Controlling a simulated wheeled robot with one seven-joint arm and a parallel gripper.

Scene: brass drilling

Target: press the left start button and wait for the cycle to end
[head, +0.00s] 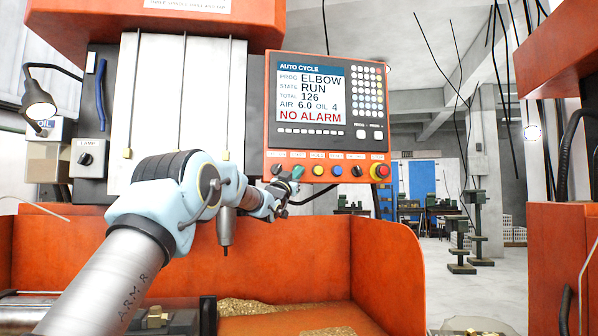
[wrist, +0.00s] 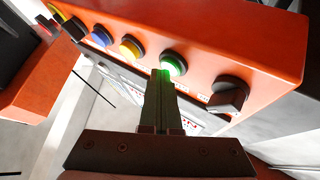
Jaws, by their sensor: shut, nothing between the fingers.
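The control panel (head: 322,110) hangs at the middle of the head view. A green start button (head: 298,172) sits second from the left in the row below. In the head view my gripper (head: 291,182) is small and partly covers the button's surroundings.
A black knob (wrist: 229,95) is beside the green button, and a yellow button (wrist: 131,46) on its other side. A red stop button (head: 381,171) is at the row's right end. A spindle (head: 226,228) hangs above the orange tray (head: 385,262), which holds brass chips (head: 243,306).

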